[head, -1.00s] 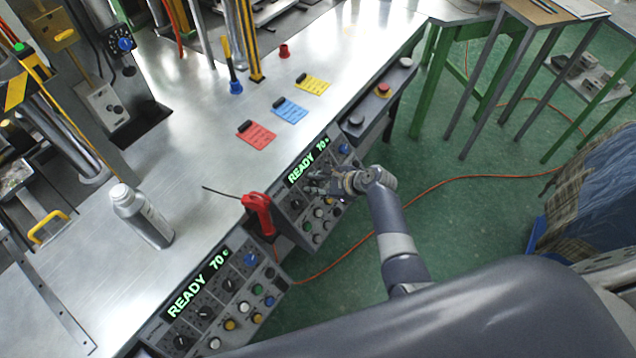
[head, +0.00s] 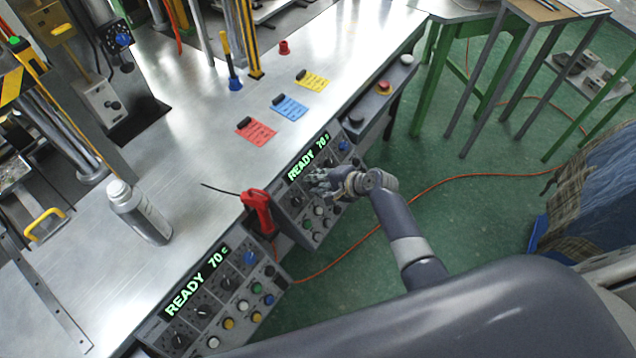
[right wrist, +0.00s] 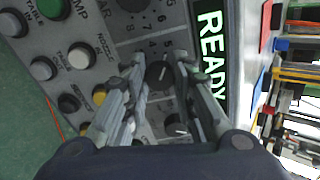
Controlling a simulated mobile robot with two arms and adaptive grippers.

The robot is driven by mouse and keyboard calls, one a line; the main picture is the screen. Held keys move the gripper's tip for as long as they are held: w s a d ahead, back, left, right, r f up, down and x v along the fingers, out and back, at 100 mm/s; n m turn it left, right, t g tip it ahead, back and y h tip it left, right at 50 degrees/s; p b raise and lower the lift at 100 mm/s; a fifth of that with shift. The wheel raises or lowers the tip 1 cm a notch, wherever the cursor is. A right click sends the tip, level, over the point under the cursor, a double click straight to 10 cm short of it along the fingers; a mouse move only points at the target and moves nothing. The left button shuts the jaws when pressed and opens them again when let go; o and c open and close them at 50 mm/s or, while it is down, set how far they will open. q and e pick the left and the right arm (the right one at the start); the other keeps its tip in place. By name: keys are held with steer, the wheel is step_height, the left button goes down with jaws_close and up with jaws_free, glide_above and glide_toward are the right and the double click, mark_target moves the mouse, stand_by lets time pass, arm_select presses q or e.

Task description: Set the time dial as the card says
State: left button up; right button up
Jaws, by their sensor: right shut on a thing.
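My right gripper (head: 318,182) is at the farther control panel, below its green READY 70 display (head: 308,158). In the right wrist view, its two fingers (right wrist: 160,73) close around a round black dial (right wrist: 158,75) with a white pointer line. Scale numbers stand around this dial, but its name is hidden. A second black dial (right wrist: 176,125) sits beside it, partly covered by a finger. A red card (head: 256,131), a blue card (head: 290,107) and a yellow card (head: 312,80) lie on the table; their writing is too small to read. My left gripper is not in view.
A red-handled tool (head: 258,212) stands between the two panels. The nearer panel also has a READY 70 display (head: 197,282). A silver bottle (head: 140,212) stands on the metal table. An orange cable (head: 450,178) crosses the green floor.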

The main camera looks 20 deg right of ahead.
steer(key=n+b, duration=0.1)
steer(key=n, duration=0.1)
steer(key=n+b, duration=0.1)
steer(key=n, duration=0.1)
steer(key=shift+s+f, duration=0.1)
steer(key=shift+f, duration=0.1)
steer(key=shift+n+b, duration=0.4)
steer(key=shift+n, duration=0.6)
steer(key=o, duration=1.1)
steer(key=shift+c, duration=0.2)
steer(key=shift+r, duration=0.1)
steer(key=shift+d, duration=0.1)
steer(key=v, duration=1.2)
